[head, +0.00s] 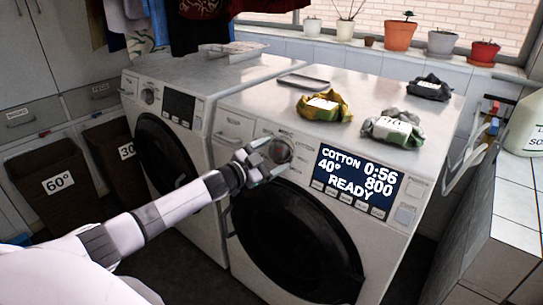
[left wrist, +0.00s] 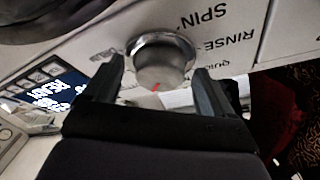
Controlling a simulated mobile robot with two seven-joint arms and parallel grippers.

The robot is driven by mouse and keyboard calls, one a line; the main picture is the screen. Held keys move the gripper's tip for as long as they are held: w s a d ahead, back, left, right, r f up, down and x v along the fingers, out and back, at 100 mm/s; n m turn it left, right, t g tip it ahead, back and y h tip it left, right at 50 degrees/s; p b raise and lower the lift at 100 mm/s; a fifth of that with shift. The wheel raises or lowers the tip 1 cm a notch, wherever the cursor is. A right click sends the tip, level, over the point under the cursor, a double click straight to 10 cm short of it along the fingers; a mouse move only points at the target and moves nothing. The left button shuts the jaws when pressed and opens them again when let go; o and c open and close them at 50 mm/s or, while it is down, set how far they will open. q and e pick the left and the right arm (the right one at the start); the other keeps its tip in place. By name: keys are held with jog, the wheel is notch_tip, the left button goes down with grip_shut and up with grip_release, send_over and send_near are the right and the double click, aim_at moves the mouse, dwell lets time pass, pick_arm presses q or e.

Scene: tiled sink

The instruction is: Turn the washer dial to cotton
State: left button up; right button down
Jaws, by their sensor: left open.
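The washer dial (head: 279,151) is a round silver knob on the front panel of the right-hand washer (head: 240,105). The washer's display (head: 352,183) reads COTTON, 40°, 0:56, 800 and READY. My left gripper (head: 262,160) is open at the dial. In the left wrist view the dial (left wrist: 162,62) sits just beyond and between the two fingertips (left wrist: 160,85), with a red mark on its edge. Labels SPIN, RINSE and part of another word show upside down beside it. I cannot tell whether the fingers touch the dial. My right gripper is not in view.
A second washer (head: 185,72) stands to the left. Several folded cloth bundles, one of them yellow-green (head: 325,106), lie on the right washer's top. Brown baskets (head: 52,180) stand at the left. A tiled counter with a pale bottle (head: 522,125) is at the right.

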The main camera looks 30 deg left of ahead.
pick_arm(q)
jog(key=v, duration=0.7)
dwell(0.3)
dwell(0.4)
jog(key=s+d+f+n+g, duration=0.3)
jog(key=s+d+f, duration=0.75)
jog(key=f, duration=0.25)
jog(key=s+d+f+n+g, duration=0.1)
jog(key=s+d+f, duration=0.1)
jog(key=s, duration=0.3)
jog(key=s+d+f+n+g+y+p, duration=0.1)
jog(key=s+d+f, duration=0.1)
jog(key=s+d, duration=0.3)
jog(key=s+d+f+n+g, duration=0.1)
jog(key=s+d+f+g, duration=0.1)
jog(key=s, duration=0.4)
jog(key=shift+s+d+f+n+y+p, duration=0.25)
jog(key=shift+d+f+n+y+p, duration=0.1)
jog(key=shift+d+f, duration=0.3)
